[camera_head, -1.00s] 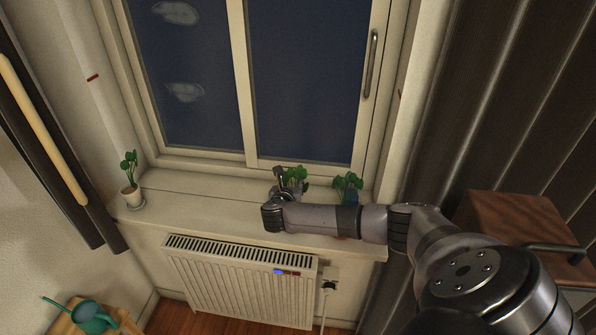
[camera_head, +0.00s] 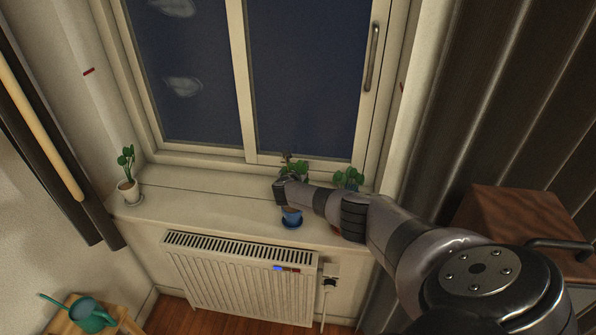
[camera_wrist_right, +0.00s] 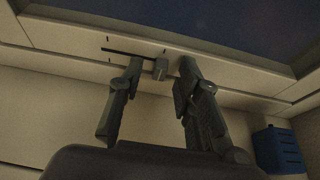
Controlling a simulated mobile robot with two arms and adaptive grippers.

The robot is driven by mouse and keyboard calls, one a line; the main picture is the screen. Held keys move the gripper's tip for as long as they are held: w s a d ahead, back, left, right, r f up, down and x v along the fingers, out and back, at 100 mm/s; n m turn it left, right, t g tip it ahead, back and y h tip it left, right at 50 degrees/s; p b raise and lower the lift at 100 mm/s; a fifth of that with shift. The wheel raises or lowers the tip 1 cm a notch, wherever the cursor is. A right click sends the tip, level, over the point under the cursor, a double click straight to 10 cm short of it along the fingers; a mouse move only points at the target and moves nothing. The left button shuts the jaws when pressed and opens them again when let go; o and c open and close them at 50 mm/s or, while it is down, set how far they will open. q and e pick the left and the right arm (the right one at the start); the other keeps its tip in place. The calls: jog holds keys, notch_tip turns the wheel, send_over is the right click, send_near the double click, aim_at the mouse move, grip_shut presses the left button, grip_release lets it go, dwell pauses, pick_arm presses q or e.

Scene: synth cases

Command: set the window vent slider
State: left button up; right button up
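The vent slider shows in the right wrist view as a small grey knob (camera_wrist_right: 160,68) at the right end of a thin dark slot (camera_wrist_right: 128,54) in the pale window frame. My right gripper (camera_wrist_right: 161,63) is open, with one finger on each side of the knob and visible gaps beside it. In the head view my right gripper (camera_head: 287,160) is at the bottom rail of the window (camera_head: 200,148), above the sill. The slider cannot be made out there. My left gripper is in neither view.
On the sill (camera_head: 200,203) stand a plant in a white pot (camera_head: 130,190), one in a blue pot (camera_head: 291,216) below my right wrist, and another plant (camera_head: 348,179) to the right. A radiator (camera_head: 235,280) hangs below. The left sill is mostly clear.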

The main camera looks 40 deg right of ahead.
jog(key=shift+w+d+f, duration=0.1)
jog(key=shift+w+d, duration=0.05)
jog(key=shift+d, duration=0.05)
grip_shut()
dwell(0.4)
dwell(0.5)
